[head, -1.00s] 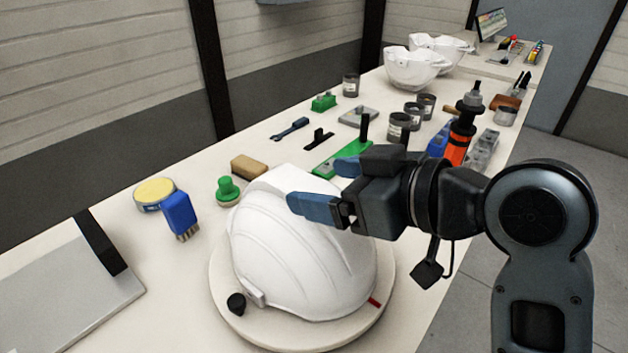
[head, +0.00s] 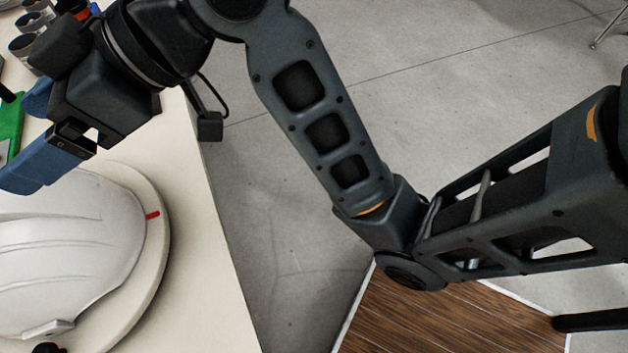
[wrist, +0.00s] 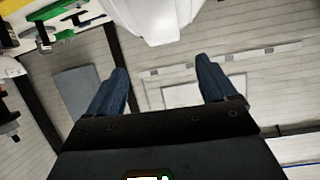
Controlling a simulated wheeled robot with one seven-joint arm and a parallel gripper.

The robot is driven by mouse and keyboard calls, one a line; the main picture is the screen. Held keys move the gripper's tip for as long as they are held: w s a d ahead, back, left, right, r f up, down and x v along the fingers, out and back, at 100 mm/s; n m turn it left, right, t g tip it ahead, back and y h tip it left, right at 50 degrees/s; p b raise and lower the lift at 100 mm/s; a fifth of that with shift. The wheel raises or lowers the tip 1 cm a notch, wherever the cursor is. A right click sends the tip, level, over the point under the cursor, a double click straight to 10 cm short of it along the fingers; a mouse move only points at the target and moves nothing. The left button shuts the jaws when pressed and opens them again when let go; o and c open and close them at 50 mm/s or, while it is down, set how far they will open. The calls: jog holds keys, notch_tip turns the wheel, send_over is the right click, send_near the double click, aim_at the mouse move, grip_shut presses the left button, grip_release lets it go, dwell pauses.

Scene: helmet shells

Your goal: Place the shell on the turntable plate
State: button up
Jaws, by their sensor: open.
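The white helmet shell (head: 65,255) rests dome up on the round cream turntable plate (head: 152,255), at the left edge of the head view and partly cut off. A red mark (head: 152,215) shows on the plate beside the shell's rim. My gripper (head: 22,142) is open, its blue fingers apart and empty, at the shell's upper side in the head view. Whether a finger touches the shell I cannot tell. In the wrist view the white shell (wrist: 155,20) shows at the top edge, beyond the open fingers (wrist: 161,68).
The cream bench (head: 215,250) ends just right of the plate, with grey floor beyond. Several dark cans (head: 28,45) and a green item (head: 12,125) stand on the bench at the upper left. In the wrist view, bench items (wrist: 60,25) show at the upper left.

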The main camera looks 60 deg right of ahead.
jog(key=s+d+f+m+t+h, duration=0.25)
jog(key=s+d+f+m, duration=0.2)
jog(key=f, duration=0.35)
jog(key=s+d+f+m+t+h, duration=0.2)
jog(key=s+d+f+m+h, duration=0.25)
jog(key=f, duration=0.35)
jog(key=s+d+h, duration=0.1)
jog(key=s+d, duration=0.1)
jog(key=s, duration=0.8)
jog(key=s+d+t+h, duration=0.1)
jog(key=s+d+h, duration=0.1)
jog(key=s, duration=0.9)
jog(key=shift+s+d+r, duration=0.25)
jog(key=shift+d+r, duration=0.1)
jog(key=shift+d, duration=0.05)
